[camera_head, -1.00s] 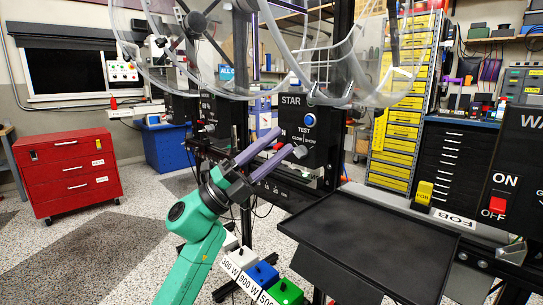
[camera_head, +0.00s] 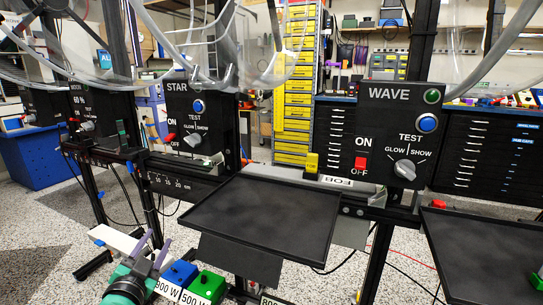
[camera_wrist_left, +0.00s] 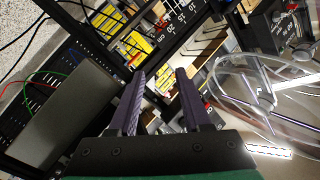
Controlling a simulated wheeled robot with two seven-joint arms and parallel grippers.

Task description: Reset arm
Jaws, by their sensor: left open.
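My left gripper (camera_head: 152,249) is low at the lower left of the head view, with its green wrist below it. Its two purple fingers are apart with nothing between them. They also show apart and empty in the left wrist view (camera_wrist_left: 158,85). The gripper is beside the blue block (camera_head: 180,273) and the green block (camera_head: 208,285); I cannot tell whether it touches them. My right gripper is not in view.
A black tray (camera_head: 265,218) lies right of the gripper. The STAR panel (camera_head: 203,120) and WAVE panel (camera_head: 402,135) stand behind, with clear acrylic wheels (camera_head: 205,50) above. A second black tray (camera_head: 490,255) is at far right.

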